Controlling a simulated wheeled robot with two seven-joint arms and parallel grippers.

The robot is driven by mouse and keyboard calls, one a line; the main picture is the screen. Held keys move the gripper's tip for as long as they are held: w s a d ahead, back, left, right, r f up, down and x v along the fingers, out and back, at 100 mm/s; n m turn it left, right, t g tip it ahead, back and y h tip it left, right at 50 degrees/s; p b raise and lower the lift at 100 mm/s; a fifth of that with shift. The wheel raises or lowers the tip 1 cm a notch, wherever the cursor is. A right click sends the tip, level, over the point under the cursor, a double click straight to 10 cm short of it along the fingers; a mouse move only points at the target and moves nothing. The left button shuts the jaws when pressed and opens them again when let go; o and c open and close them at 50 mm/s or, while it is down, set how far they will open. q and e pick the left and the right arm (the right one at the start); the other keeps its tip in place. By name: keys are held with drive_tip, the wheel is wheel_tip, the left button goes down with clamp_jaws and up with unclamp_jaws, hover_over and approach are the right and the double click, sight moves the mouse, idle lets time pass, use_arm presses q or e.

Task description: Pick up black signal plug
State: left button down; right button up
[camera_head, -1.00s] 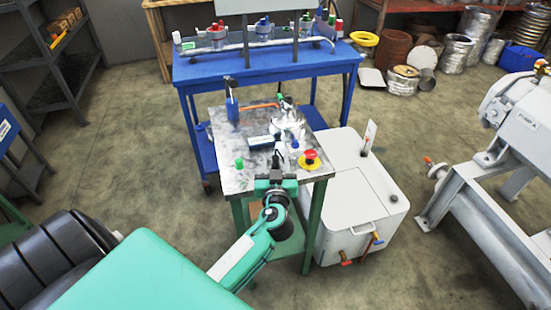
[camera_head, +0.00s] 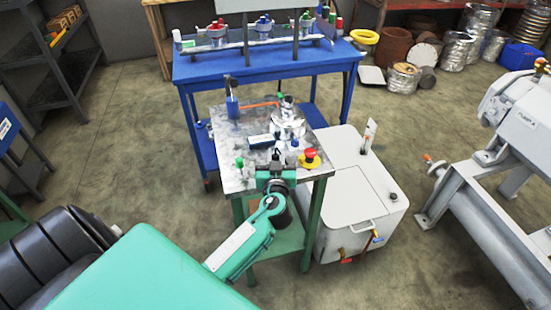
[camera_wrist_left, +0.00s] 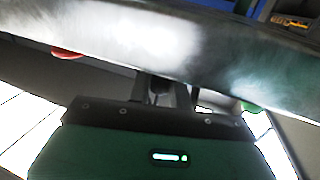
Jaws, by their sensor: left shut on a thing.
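My left gripper (camera_head: 276,158) is at the near edge of the small metal-topped table (camera_head: 228,181). It also shows in the left wrist view (camera_wrist_left: 162,84), where its two fingers are close together. It is shut on a small dark thing, the black signal plug (camera_wrist_left: 158,95), which shows between the fingers. Most of the plug is hidden by the fingers and the wrist. My right gripper is not in view.
On the table are a red and yellow button (camera_head: 310,158), a green-capped piece (camera_head: 239,162), a dark box (camera_head: 261,141) and a blue tool (camera_head: 232,105). A blue bench (camera_head: 260,69) stands behind. A white tank (camera_head: 350,190) is at the right.

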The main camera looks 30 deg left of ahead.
sight(276, 154)
use_arm(q)
drive_tip(key=shift+r, duration=0.1)
